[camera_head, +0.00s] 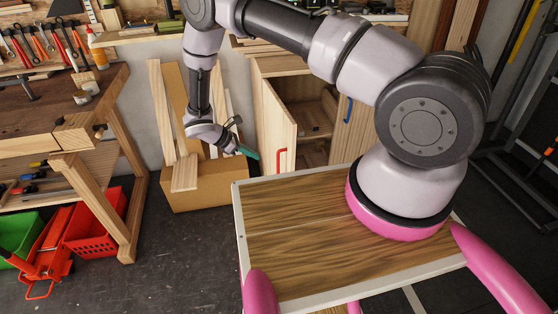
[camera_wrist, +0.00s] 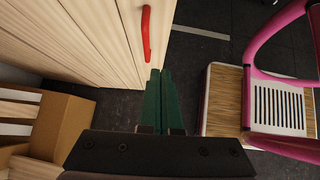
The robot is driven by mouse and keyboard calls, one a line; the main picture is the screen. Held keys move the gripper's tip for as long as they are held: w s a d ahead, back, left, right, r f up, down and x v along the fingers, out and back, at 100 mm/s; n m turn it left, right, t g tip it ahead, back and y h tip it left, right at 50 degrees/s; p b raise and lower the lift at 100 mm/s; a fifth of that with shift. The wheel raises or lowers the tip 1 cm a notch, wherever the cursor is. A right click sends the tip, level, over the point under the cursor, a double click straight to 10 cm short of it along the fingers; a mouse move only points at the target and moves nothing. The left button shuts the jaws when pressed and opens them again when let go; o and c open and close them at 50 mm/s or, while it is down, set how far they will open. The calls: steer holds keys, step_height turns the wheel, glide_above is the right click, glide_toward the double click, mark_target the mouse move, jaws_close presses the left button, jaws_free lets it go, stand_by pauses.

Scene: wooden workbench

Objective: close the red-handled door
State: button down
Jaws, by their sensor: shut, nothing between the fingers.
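The red-handled door (camera_head: 275,125) is a pale wooden door that stands swung open on the cabinet, with the shelf inside showing. In the wrist view the handle (camera_wrist: 146,33) stands at the edge of the pale door panels (camera_wrist: 80,40). My gripper (camera_head: 254,154) is just left of the door in the head view. In the wrist view its green fingers (camera_wrist: 156,74) are together, empty, with their tips a little below the handle. Contact with the door cannot be told.
A blue-handled door (camera_head: 345,108) is at the cabinet's right. A cardboard box (camera_head: 208,190) and leaning planks (camera_head: 160,110) stand left of my gripper. A workbench (camera_head: 75,110) with red crate (camera_head: 98,232) is farther left. Dark floor (camera_head: 180,255) is clear in front.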

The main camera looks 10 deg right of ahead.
glide_toward(289, 166)
step_height(289, 166, down, 4)
steer(key=d, duration=0.2)
steer(key=shift+w+d+f, duration=0.1)
steer(key=shift+d+f, duration=0.05)
steer(key=shift+d, duration=0.15)
steer(key=shift+w+d, duration=0.1)
steer(key=shift+d, duration=0.65)
steer(key=shift+d, duration=0.1)
